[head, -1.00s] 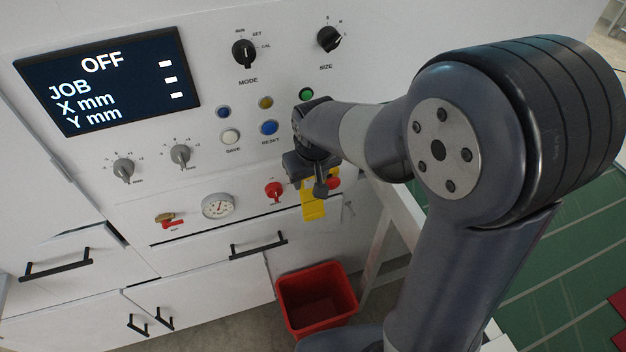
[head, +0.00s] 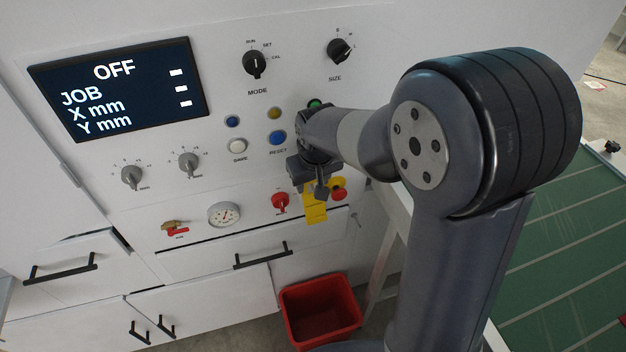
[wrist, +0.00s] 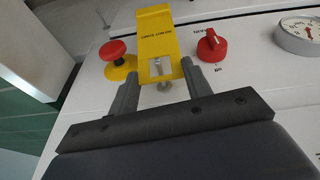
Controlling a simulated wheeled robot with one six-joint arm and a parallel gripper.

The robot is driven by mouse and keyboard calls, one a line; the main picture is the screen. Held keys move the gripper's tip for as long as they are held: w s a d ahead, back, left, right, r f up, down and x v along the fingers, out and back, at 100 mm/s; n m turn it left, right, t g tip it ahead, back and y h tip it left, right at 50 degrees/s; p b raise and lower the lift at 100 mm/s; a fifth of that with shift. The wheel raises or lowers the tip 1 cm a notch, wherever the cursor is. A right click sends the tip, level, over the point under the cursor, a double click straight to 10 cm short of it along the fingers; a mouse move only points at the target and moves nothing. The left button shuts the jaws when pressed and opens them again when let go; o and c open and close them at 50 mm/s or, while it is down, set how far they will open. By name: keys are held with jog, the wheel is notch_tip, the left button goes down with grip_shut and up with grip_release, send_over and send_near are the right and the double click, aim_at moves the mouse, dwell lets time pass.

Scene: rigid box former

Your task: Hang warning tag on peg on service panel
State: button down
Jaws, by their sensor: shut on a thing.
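The yellow warning tag (head: 315,205) is in my gripper (head: 321,188) in front of the white service panel (head: 110,200), and hangs below the fingers. In the wrist view the tag (wrist: 155,32) shows dark lettering and a slot near its gripped end. My gripper (wrist: 156,73) has a finger at each side edge of the tag. A small metal peg (wrist: 163,86) shows at the slotted end, between the fingers. I cannot tell whether it passes through the slot.
A red mushroom button on a yellow base (wrist: 118,58) sits close beside one finger. A red rotary switch (wrist: 211,45) is on the other side, with a gauge (wrist: 300,32) beyond. A red bin (head: 320,308) stands on the floor below the panel.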

jog(key=c, duration=0.6)
grip_release()
jog(key=v, duration=1)
jog(key=shift+s+r, duration=0.1)
jog(key=shift+r, duration=0.3)
jog(key=x, duration=1)
jog(key=shift+f, duration=0.3)
jog(key=shift+s+d+r, duration=0.2)
jog(key=shift+s+r, duration=0.1)
jog(key=shift+s, duration=0.2)
